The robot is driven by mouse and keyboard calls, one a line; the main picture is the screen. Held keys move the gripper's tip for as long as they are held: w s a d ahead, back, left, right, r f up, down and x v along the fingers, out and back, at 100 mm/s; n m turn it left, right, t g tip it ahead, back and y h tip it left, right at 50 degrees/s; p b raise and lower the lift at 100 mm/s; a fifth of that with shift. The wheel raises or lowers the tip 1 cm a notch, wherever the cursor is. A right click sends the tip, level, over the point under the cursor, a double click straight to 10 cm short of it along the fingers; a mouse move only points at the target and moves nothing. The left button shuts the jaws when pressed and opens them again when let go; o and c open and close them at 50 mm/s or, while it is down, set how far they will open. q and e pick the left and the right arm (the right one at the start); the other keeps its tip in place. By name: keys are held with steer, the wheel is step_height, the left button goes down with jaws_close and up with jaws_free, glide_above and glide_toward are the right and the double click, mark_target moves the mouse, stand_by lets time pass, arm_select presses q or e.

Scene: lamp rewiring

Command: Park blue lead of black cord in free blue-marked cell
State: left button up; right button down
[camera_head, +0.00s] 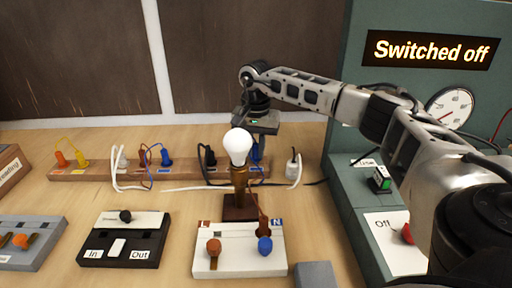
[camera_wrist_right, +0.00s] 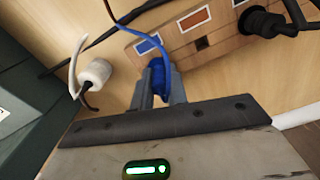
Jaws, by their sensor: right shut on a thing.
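My right gripper (camera_head: 259,148) is shut on a blue lead (camera_head: 257,153) at the right end of the wooden rack (camera_head: 90,174), behind the lamp bulb. In the right wrist view the fingers (camera_wrist_right: 158,92) grip the blue lead (camera_wrist_right: 157,72) from both sides. The lead is right beside a blue mark (camera_wrist_right: 148,44) on the rack and covers the place below that mark. I cannot tell how deep it sits. A black plug (camera_wrist_right: 262,22) of a black cord sits farther along the rack; it also shows in the head view (camera_head: 209,156). My left gripper is out of view.
The lamp bulb (camera_head: 237,147) stands close in front of the gripper. A white plug (camera_wrist_right: 95,72) lies right of the rack in the head view. An orange-marked cell (camera_wrist_right: 202,43) beside the lead looks empty. The green panel (camera_head: 352,215) borders the right.

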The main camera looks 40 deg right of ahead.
mark_target(256, 144)
steer(key=shift+f, duration=0.55)
stand_by(0.5)
steer(key=c, duration=1.3)
jaws_free()
step_height(256, 144, up, 16)
steer(key=shift+b, duration=0.35)
